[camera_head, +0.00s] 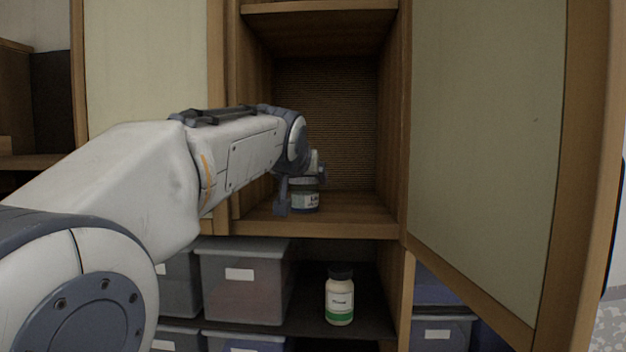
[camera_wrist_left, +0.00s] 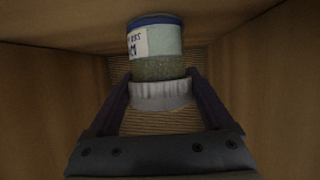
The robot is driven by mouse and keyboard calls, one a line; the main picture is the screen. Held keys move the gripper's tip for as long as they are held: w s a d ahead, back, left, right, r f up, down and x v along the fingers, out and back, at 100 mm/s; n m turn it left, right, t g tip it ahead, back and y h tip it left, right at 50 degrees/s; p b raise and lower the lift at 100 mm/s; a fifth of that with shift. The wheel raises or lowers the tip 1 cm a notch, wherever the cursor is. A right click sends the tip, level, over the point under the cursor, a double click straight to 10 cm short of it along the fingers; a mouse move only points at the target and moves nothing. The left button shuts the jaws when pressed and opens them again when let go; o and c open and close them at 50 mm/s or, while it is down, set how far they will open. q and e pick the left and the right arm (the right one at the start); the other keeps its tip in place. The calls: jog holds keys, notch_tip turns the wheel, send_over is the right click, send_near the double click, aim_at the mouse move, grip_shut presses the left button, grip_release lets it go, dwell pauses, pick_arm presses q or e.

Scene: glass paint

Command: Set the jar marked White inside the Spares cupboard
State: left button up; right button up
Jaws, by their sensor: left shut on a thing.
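My left gripper (camera_head: 302,187) is inside the open upper cupboard (camera_head: 325,125), shut on a jar (camera_head: 306,202) with a pale label and a blue band at its base. In the left wrist view this jar (camera_wrist_left: 156,45) shows a ribbed pale lid (camera_wrist_left: 160,95) between the fingers, and greenish-grey contents. Its label is only partly readable, so I cannot confirm the word White. The jar looks upright at the cupboard floor; I cannot tell whether it touches. No Spares sign is readable. My right gripper is not in view.
A dark-capped bottle with a green band (camera_head: 340,298) stands on the dark shelf below. Lidded grey bins (camera_head: 245,285) stand left of it. An open door (camera_head: 485,150) is at the right. The cupboard floor (camera_head: 355,210) right of the jar is clear.

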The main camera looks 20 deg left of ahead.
pick_arm(q)
jog(key=o, duration=1.4)
jog(key=shift+f, duration=0.1)
jog(key=shift+c, duration=0.2)
jog(key=shift+r, duration=0.25)
jog(key=b+v, duration=0.3)
jog(key=v, duration=0.9)
jog(key=shift+f, duration=0.15)
